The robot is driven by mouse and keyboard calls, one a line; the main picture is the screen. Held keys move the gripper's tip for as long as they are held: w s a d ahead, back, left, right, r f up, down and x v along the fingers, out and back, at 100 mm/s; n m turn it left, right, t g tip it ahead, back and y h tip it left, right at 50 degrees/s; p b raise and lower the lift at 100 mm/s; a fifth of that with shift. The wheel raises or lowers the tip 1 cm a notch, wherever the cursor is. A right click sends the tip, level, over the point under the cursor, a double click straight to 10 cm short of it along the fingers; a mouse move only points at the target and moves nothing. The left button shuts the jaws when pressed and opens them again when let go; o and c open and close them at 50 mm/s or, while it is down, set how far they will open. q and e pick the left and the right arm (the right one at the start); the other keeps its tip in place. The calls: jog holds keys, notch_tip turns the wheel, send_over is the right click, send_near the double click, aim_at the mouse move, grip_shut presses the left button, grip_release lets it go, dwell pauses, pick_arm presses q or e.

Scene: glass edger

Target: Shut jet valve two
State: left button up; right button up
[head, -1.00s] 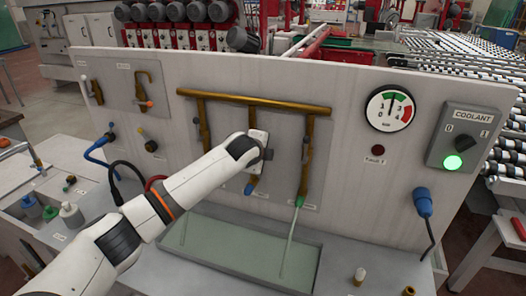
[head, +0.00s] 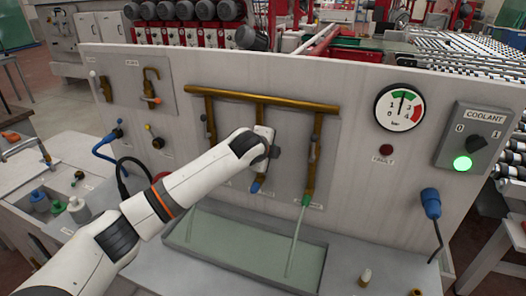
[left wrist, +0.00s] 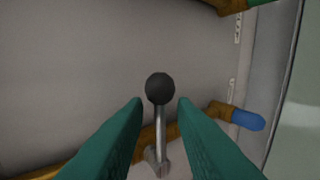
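The brass pipe manifold (head: 262,98) on the upright panel has three downward branches. My left gripper (head: 273,152) is at the middle branch and hides its valve in the head view; the blue nozzle (head: 256,187) shows below it. In the left wrist view, a lever with a black ball knob (left wrist: 160,88) stands between the two green fingers of my left gripper (left wrist: 160,104). The fingers are apart, with a gap on each side of the lever. The blue nozzle (left wrist: 247,120) lies to the right there. My right gripper is not in view.
The right branch has a green nozzle (head: 305,201) with a stream falling into the tray (head: 318,262). A pressure gauge (head: 399,107), a dark red fault lamp (head: 386,151) and a coolant switch (head: 474,144) with a lit green lamp are at the right.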

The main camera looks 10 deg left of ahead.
pick_arm(q)
jog(key=b+v, duration=0.2)
jog(key=v, duration=0.7)
jog(key=shift+s+r, duration=0.2)
jog(key=shift+s, duration=0.2)
jog(key=shift+d, duration=0.1)
